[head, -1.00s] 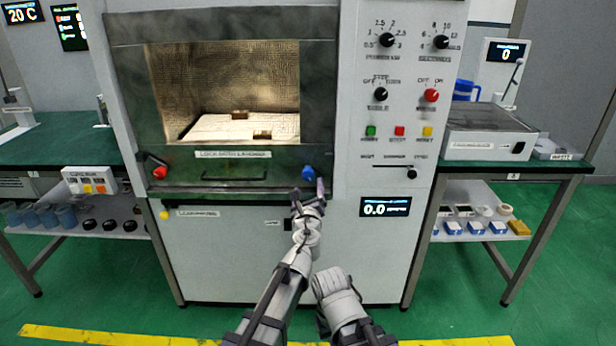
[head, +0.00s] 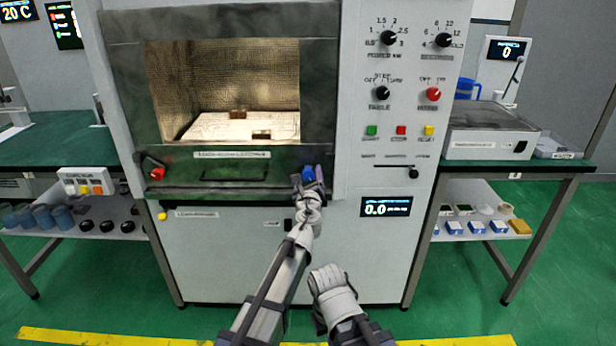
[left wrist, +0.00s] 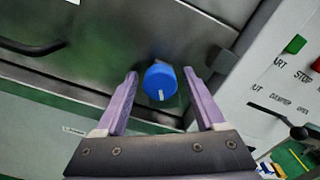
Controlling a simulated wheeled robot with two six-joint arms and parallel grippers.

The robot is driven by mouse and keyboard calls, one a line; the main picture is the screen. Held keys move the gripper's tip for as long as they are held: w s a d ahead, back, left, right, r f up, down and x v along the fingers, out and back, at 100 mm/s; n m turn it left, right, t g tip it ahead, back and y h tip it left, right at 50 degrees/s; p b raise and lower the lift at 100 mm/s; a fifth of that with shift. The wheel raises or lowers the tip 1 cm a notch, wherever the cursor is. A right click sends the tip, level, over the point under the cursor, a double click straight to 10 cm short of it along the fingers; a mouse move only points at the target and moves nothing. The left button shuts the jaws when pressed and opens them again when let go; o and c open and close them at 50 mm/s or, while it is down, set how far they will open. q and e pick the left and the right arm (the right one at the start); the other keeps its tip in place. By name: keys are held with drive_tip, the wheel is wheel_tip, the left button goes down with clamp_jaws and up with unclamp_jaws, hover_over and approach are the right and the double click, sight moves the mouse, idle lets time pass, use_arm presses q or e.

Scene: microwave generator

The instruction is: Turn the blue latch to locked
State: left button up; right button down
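The blue latch (head: 308,173) is a round knob at the lower right of the microwave door (head: 220,188). In the left wrist view the blue latch (left wrist: 160,82) shows a short white mark at its lower edge. My left gripper (head: 309,183) is at the latch, and in the left wrist view its two purple fingers (left wrist: 160,92) stand open on either side of the knob, with a gap on both sides.
A red latch (head: 157,173) sits at the door's lower left. A dark door handle (head: 234,173) lies between the latches. The control panel with knobs, coloured buttons and a slider (head: 413,174) is to the right. Green side tables (head: 545,180) flank the cabinet.

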use_arm(q)
clamp_jaws()
idle(0.3)
drive_tip(key=shift+n, duration=0.4)
idle(0.4)
drive_tip(key=n, duration=0.3)
drive_tip(key=shift+a+n, duration=0.1)
drive_tip(key=shift+n, duration=0.3)
drive_tip(key=n, duration=0.9)
drive_tip(key=shift+n, duration=2.1)
